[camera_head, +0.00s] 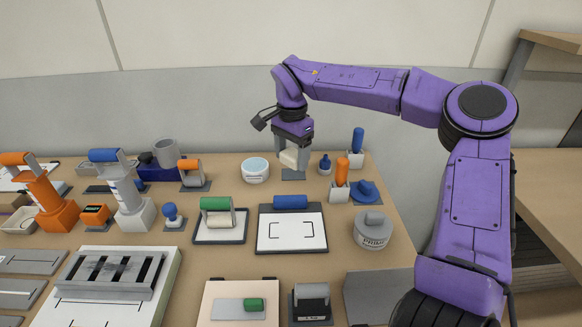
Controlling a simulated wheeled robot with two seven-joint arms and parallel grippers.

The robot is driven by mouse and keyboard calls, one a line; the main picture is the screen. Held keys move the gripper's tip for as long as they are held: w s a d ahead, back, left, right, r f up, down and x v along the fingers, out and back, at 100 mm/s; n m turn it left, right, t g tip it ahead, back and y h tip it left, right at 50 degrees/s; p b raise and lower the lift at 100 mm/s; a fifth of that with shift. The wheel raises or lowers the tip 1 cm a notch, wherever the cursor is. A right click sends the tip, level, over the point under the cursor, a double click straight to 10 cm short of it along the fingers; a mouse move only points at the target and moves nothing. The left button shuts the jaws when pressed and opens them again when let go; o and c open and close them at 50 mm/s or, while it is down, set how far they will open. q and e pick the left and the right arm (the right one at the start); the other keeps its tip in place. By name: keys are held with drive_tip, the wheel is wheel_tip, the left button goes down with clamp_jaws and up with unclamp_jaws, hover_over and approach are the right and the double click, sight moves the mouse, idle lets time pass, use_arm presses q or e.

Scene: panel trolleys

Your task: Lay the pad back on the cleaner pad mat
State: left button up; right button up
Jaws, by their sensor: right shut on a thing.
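My right gripper (293,159) points down at the back of the table, shut on a cream-coloured pad (289,158). The pad looks slightly tilted between the fingers. A small grey mat (293,175), which looks like the cleaner pad mat, lies just below the gripper. I cannot tell whether the pad touches the mat or is a little above it. My left gripper is not in view.
A clipboard-like board (291,243) lies in front.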

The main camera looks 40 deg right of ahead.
drive_tip(key=w+d+f+p, duration=0.1)
drive_tip(key=w+d+f, duration=0.2)
drive_tip(key=w+d, duration=0.1)
drive_tip(key=p, duration=0.1)
hover_over(293, 174)
drive_tip(key=f, duration=0.4)
drive_tip(key=shift+s+a+f, duration=0.3)
drive_tip(key=shift+s, duration=0.05)
drive_tip(key=shift+w+d+f, duration=0.3)
drive_tip(key=shift+d+f, duration=0.05)
drive_tip(key=shift+f, duration=0.25)
wheel_tip(293, 174, down, 2)
drive_tip(key=shift+f, duration=0.65)
drive_tip(key=o, duration=0.9)
drive_tip(key=shift+o, duration=0.2)
